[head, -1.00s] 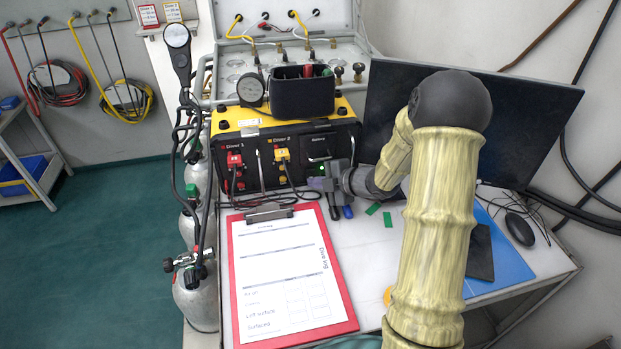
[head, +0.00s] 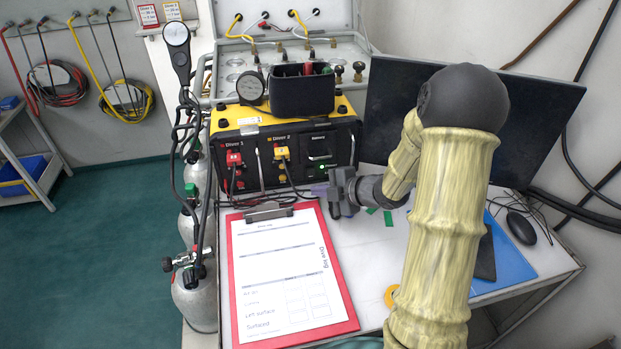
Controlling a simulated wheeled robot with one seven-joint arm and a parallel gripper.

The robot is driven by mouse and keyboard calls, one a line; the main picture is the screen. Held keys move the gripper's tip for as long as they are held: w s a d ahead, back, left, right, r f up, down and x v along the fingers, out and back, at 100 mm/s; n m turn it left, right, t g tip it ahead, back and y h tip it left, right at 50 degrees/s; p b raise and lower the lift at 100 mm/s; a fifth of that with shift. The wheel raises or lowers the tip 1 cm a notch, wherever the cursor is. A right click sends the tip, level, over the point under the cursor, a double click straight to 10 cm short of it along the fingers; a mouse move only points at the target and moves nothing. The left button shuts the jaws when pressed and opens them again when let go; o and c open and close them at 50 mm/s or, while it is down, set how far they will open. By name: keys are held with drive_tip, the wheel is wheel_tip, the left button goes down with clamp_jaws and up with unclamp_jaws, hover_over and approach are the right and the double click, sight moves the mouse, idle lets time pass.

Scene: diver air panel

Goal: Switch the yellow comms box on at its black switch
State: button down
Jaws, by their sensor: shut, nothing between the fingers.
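The yellow comms box (head: 222,118) stands on the table in the head view, with a black front panel. Its panel carries a red plug at Diver 1 (head: 234,158), a yellow plug at Diver 2 (head: 282,153) and a dark section at the right. A small green light (head: 322,167) glows low in that section. The black switch (head: 320,155) appears to be in that section, but its position is too small to tell. My gripper (head: 336,212) is shut and empty, in front of and below the right part of the panel, apart from it.
A black bin (head: 302,97) and a gauge (head: 251,89) stand on top of the box. A red clipboard (head: 235,318) lies in front of it. A dark monitor (head: 540,110) stands behind my arm. Cables run along the foot of the box.

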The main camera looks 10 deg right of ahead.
drive_tip(key=shift+s+r, duration=0.15)
drive_tip(key=shift+s, duration=0.95)
